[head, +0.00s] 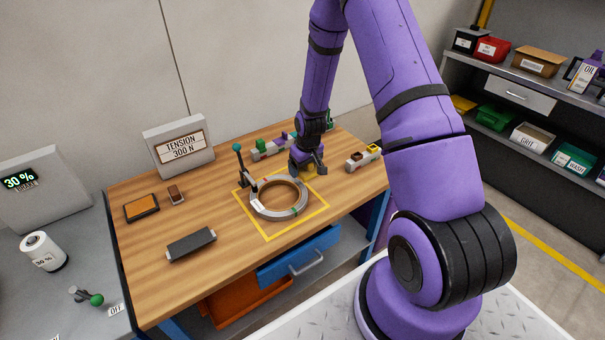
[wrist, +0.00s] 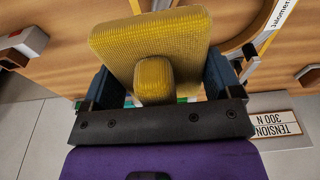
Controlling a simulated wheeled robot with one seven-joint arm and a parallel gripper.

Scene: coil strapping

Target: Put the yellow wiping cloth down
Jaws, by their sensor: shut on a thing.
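The yellow wiping cloth (wrist: 150,52) is a ribbed yellow pad with a raised grip block, large in the wrist view. My gripper (wrist: 163,80) is shut on it, with a dark finger on each side of the block. In the head view my gripper (head: 308,164) is low over the back right of the workbench (head: 218,265), just behind the coil (head: 258,209). The cloth is mostly hidden there behind the gripper. I cannot tell whether it touches the bench.
The coil lies inside a yellow square outline, with an upright tool with a teal knob (head: 238,150) beside it. A grey block with fittings (head: 361,160) stands right of my gripper. A tension sign (head: 180,147) stands at the back left. The front bench is largely clear around a dark block (head: 190,245).

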